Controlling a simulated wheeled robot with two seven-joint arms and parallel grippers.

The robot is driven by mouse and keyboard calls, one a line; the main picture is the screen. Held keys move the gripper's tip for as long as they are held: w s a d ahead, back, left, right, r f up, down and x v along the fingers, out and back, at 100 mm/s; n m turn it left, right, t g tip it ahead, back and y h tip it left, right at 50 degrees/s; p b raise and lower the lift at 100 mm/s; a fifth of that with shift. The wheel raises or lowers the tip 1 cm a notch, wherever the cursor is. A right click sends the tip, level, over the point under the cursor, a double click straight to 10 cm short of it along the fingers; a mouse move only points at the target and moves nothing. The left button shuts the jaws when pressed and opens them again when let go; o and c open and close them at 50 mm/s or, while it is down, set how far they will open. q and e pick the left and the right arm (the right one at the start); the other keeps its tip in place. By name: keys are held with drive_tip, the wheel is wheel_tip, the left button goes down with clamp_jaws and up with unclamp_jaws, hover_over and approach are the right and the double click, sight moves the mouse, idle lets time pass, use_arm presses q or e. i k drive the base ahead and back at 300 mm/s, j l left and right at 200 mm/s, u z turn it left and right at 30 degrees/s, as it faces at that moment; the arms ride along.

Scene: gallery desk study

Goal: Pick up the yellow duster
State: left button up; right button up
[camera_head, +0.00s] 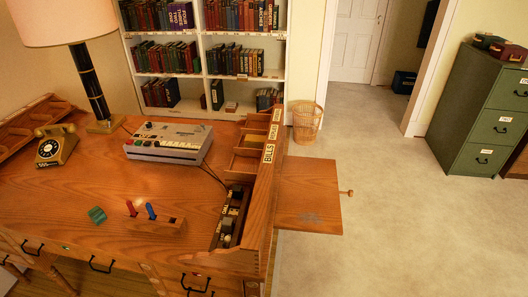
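I cannot make out a yellow duster for sure. A small yellowish patch (258,130) shows in an upper compartment of the desk's right-hand rack, but it is too small to tell what it is. The wooden desk (60,195) fills the left and lower part of the head view. Neither of my grippers is in view.
A wooden leaf (308,190) juts out right. A wastebasket (306,121) and green cabinet (480,110) stand beyond; open carpet lies between.

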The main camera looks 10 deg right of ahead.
sight(252, 141)
drive_tip(key=i+l+u, duration=0.1)
drive_tip(key=l+u, duration=0.5)
drive_tip(key=u, duration=0.2)
drive_tip(key=l+u, duration=0.4)
drive_tip(key=l, duration=0.5)
drive_tip(key=k+l+u, duration=0.15)
drive_tip(key=l, duration=0.9)
drive_tip(key=l+u, duration=0.1)
drive_tip(key=l, duration=0.4)
drive_tip(key=k+l, duration=0.15)
drive_tip(key=l, duration=0.35)
drive_tip(key=k+l+u, duration=0.15)
drive_tip(key=l, duration=0.35)
drive_tip(key=i, duration=0.05)
